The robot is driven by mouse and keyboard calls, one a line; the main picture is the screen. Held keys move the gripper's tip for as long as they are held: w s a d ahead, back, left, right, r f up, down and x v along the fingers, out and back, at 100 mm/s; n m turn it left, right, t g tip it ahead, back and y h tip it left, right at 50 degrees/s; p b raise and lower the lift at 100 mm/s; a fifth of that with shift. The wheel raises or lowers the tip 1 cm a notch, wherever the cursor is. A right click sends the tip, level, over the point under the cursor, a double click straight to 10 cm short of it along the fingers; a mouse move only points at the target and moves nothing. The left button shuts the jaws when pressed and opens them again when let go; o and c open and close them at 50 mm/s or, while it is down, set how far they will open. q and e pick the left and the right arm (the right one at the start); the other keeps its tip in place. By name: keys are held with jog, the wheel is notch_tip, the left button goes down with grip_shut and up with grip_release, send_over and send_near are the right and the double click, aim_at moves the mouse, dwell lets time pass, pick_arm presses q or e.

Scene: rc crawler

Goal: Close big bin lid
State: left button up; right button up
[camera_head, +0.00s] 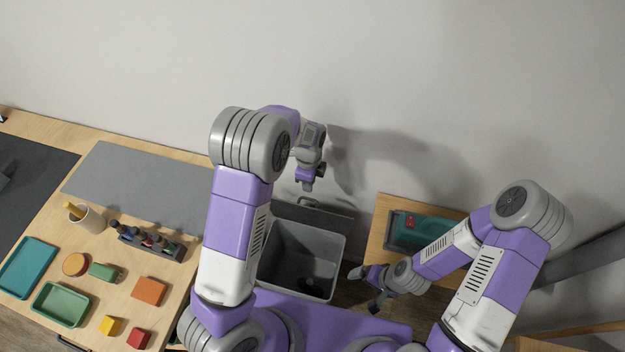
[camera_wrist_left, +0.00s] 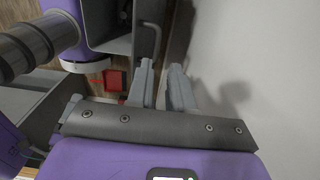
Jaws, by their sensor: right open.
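The big grey bin (camera_head: 341,262) stands open in the middle of the head view, its dark inside showing. Its dark lid (camera_head: 330,217) stands raised along the rear edge by the wall, with a small handle (camera_head: 307,200) on its upper edge. My left gripper (camera_head: 308,185) is just above this handle, pointing down. In the left wrist view its two fingers (camera_wrist_left: 167,70) are a little apart with nothing seen between them. A grey curved bar, apparently the handle (camera_wrist_left: 155,40), shows beyond the fingertips; contact cannot be told. My right gripper (camera_head: 366,289) is open and empty, right of the bin.
A wooden side table (camera_head: 376,240) with a teal and red item in a grey tray (camera_head: 392,228) stands right of the bin. The left table (camera_head: 130,290) holds trays, blocks, a cup and a dark rack. The wall is close behind the lid.

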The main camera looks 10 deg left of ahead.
pick_arm(q)
send_over(310, 212)
jog(key=w+a, duration=0.1)
jog(key=w, duration=0.2)
notch_tip(310, 212, down, 7)
jog(key=shift+a+f+b, duration=0.1)
jog(key=shift+b, duration=0.25)
grip_shut()
dwell(0.9)
